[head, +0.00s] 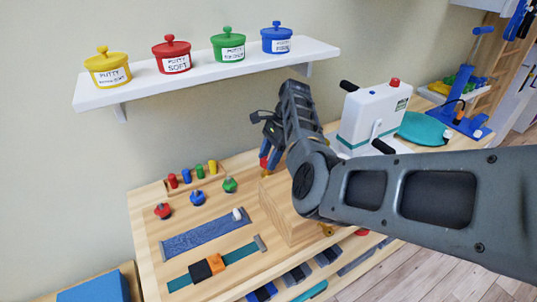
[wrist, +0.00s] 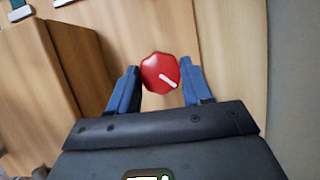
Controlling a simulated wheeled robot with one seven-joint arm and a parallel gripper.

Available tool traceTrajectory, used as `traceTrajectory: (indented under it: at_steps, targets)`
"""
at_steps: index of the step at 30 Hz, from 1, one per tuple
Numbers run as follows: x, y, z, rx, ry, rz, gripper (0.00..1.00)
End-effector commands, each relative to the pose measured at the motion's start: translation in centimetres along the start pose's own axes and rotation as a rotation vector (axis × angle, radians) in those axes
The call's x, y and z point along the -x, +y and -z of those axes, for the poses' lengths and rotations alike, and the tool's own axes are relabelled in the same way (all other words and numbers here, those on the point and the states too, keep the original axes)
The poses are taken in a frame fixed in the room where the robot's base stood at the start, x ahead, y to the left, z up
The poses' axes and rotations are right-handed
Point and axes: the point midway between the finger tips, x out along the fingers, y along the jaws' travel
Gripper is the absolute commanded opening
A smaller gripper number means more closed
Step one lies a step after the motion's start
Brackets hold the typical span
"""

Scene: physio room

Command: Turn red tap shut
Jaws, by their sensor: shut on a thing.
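The red tap has a red, many-sided handle (wrist: 160,73) with a white pointer line slanting to the lower right in the wrist view. My gripper (wrist: 160,80) has its two blue fingers on opposite sides of this handle and is shut on it. In the head view my gripper (head: 269,157) is at the left side of a wooden block (head: 291,212), with a bit of the red handle (head: 263,161) showing between the fingers. A small brass-coloured part shows just below it. My arm hides much of the block's top and right side.
Red (head: 163,211), blue (head: 197,197) and green (head: 230,185) knobs stand left on the bench, with a peg rack (head: 193,181) behind. A blue strap board (head: 205,235) lies in front. A white hand-crank machine (head: 372,115) stands right. A shelf (head: 205,72) with putty pots hangs above.

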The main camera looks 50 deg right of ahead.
Motion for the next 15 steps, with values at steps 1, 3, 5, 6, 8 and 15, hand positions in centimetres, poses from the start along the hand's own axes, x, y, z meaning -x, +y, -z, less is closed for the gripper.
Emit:
traceTrajectory:
  at_steps: [1, 3, 5, 6, 8, 15]
  targets:
    - [0.07, -0.01, -0.03, -0.039, 0.002, 0.021, 0.19]
    - [0.1, 0.0, 0.0, -0.101, 0.002, 0.048, 0.19]
    - [0.06, 0.07, -0.03, -0.152, 0.002, 0.068, 0.19]
    - [0.06, 0.1, -0.02, -0.188, 0.002, 0.082, 0.19]
    - [0.07, 0.12, -0.05, -0.241, 0.001, 0.104, 0.19]
    - [0.04, 0.26, -0.09, -0.45, 0.001, 0.192, 0.19]
